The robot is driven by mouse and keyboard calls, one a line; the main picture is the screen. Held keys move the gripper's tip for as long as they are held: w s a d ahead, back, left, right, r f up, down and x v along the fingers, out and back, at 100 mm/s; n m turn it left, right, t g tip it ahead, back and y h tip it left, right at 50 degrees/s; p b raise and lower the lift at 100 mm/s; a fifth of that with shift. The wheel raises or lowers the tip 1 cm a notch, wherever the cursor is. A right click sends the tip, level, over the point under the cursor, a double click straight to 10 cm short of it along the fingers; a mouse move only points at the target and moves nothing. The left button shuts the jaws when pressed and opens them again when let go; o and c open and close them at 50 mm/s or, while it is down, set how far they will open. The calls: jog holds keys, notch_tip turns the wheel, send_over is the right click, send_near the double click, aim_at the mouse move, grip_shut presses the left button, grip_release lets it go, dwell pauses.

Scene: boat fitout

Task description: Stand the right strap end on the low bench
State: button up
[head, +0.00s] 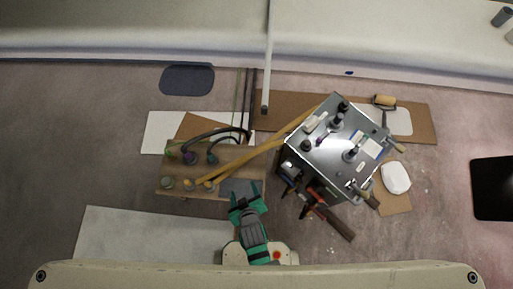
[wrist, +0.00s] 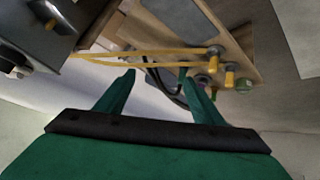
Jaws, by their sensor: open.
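The low bench (head: 222,156) is a wooden plank top left of centre in the head view; it shows tilted in the wrist view (wrist: 165,35). Two yellow straps (head: 262,146) run from the metal-topped box to the bench's near edge. The right yellow end (head: 209,185) and another yellow end (head: 189,184) are side by side there. In the wrist view yellow ends (wrist: 230,76) appear beyond the right finger; which is the right one is unclear. My green gripper (head: 248,198) is open and empty at the bench's near right corner, apart from the ends.
The metal-topped box (head: 335,150) carries bottles and tools, with handles hanging on its near side. Dark cables with green and purple ends (head: 190,157) lie on the bench. A grey pad (head: 238,187) covers its right corner. A white sheet (head: 150,235) lies on clear floor at near left.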

jog(key=s+d+r+m+t, duration=0.1)
jog(key=s+r+m+t, duration=0.1)
jog(key=r, duration=0.7)
jog(key=s+d+r+m+t+h, duration=0.1)
jog(key=s+r, duration=0.3)
jog(key=r, duration=0.5)
jog(key=s+d+r+m+t+h, duration=0.1)
jog(key=s+d+r+m+t, duration=0.1)
jog(key=r, duration=0.6)
jog(key=shift+s+d+r+m+t, duration=0.4)
jog(key=shift+d+m+t, duration=0.15)
jog(key=shift+t, duration=0.45)
